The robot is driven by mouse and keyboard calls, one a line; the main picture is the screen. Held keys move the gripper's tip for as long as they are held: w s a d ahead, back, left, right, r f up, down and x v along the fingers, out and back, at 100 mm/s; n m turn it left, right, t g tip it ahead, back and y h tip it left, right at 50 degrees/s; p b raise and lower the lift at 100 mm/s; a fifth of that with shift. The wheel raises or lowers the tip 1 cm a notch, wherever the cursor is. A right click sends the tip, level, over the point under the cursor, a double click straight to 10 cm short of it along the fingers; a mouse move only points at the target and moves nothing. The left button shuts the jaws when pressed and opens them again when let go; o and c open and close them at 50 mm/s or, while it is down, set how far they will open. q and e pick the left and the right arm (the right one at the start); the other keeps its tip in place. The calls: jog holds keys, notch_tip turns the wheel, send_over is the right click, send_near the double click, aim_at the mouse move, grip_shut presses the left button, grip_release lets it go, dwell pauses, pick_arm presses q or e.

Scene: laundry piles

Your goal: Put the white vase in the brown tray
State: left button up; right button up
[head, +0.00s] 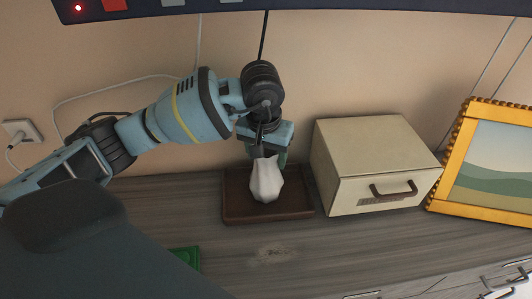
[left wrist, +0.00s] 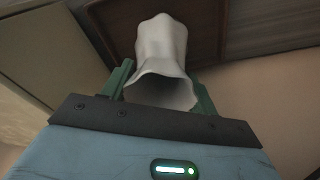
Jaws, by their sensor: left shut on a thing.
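The white vase (head: 266,182) is faceted and is held by my left gripper (head: 268,157), over the brown tray (head: 238,213) in the head view. The left wrist view shows the vase (left wrist: 163,50) between the two green fingers of my left gripper (left wrist: 160,88), its wide mouth towards the camera. The brown tray also shows behind the vase in the left wrist view (left wrist: 207,30). I cannot tell whether the vase's base touches the tray floor. My right gripper is not in view.
A cream box with a brown handle (head: 350,150) stands close to the tray's right side. A gold picture frame (head: 455,150) leans farther right. A green object (head: 186,256) lies at the front left. The grey wooden top (head: 340,235) has free room in front of the tray.

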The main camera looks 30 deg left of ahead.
pick_arm(q)
jog(key=shift+f, duration=0.15)
jog(key=o, duration=1.6)
jog(key=shift+c, duration=0.2)
jog(key=shift+s+r, duration=0.25)
jog(key=shift+r, duration=1.7)
jog(key=shift+s+r, duration=0.2)
jog(key=shift+r, duration=1.75)
